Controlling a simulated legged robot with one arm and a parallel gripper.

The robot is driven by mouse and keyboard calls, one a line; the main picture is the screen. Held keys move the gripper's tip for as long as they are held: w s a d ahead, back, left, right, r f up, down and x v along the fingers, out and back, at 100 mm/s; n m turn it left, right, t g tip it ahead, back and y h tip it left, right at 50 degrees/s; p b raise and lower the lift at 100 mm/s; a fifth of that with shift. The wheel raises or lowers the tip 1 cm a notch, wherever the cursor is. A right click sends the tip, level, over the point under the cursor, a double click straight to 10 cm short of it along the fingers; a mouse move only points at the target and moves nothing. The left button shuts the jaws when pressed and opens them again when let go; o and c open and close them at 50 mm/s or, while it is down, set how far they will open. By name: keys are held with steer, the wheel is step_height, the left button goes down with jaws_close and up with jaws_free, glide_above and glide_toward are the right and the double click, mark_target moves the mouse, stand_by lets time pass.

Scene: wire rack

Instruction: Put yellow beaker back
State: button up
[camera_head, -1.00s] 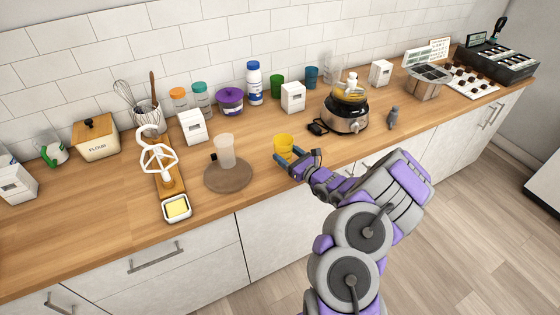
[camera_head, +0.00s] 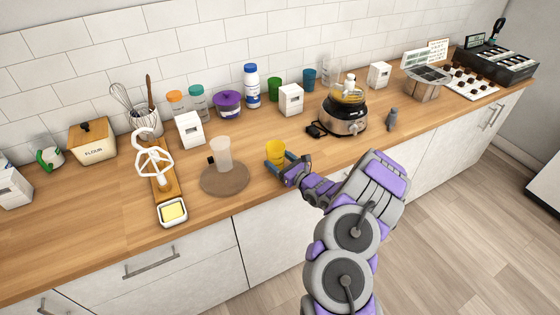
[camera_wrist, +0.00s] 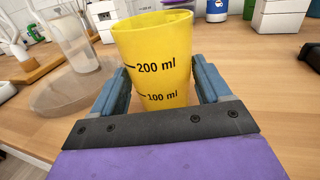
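The yellow beaker (camera_head: 275,151) is upright near the front of the wooden counter, right of the round brown mat. In the wrist view the yellow beaker (camera_wrist: 155,62) fills the middle, with black 200 ml and 100 ml marks facing me. My gripper (camera_head: 279,162) has one blue finger on each side of it. In the wrist view my gripper's fingers (camera_wrist: 161,80) lie against its sides. I cannot tell whether its base touches the counter. A clear beaker (camera_head: 220,154) stands on the round mat (camera_head: 225,182).
A blender-like appliance (camera_head: 345,115) stands to the right, with a small grey weight (camera_head: 391,118) beside it. A white box (camera_head: 291,100), green cup (camera_head: 274,88) and blue cup (camera_head: 309,78) stand behind. A butter dish (camera_head: 173,212) is at the left front.

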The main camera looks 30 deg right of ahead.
steer(key=shift+o, duration=1.3)
steer(key=shift+a+r, duration=0.1)
steer(key=shift+a, duration=0.55)
steer(key=shift+s+d, duration=0.25)
steer(key=shift+d, duration=0.1)
steer(key=p+v, duration=0.3)
steer(key=v, duration=0.8)
steer(key=a+r+n+g+y, duration=0.4)
steer(key=a+r+n+y, duration=0.5)
steer(key=a+r, duration=0.55)
steer(key=s+a+r+n+g, duration=0.4)
steer(key=s+a+n+g, duration=0.3)
steer(key=s+a, duration=0.25)
steer(key=s+a+r+n+g, duration=0.3)
steer(key=s+a+n+g, duration=0.45)
steer(key=a, duration=0.35)
steer(key=s+n+g+h, duration=0.2)
steer(key=s+n+h, duration=0.25)
steer(key=s, duration=0.45)
steer(key=s+d+n+t+h, duration=0.1)
steer(key=s+d+n+h, duration=0.3)
steer(key=s+d+h, duration=0.5)
steer(key=s+d, duration=0.3)
steer(key=shift+s+d+f+b, duration=0.15)
steer(key=shift+d+f+b, duration=0.05)
steer(key=shift+f+b, duration=0.1)
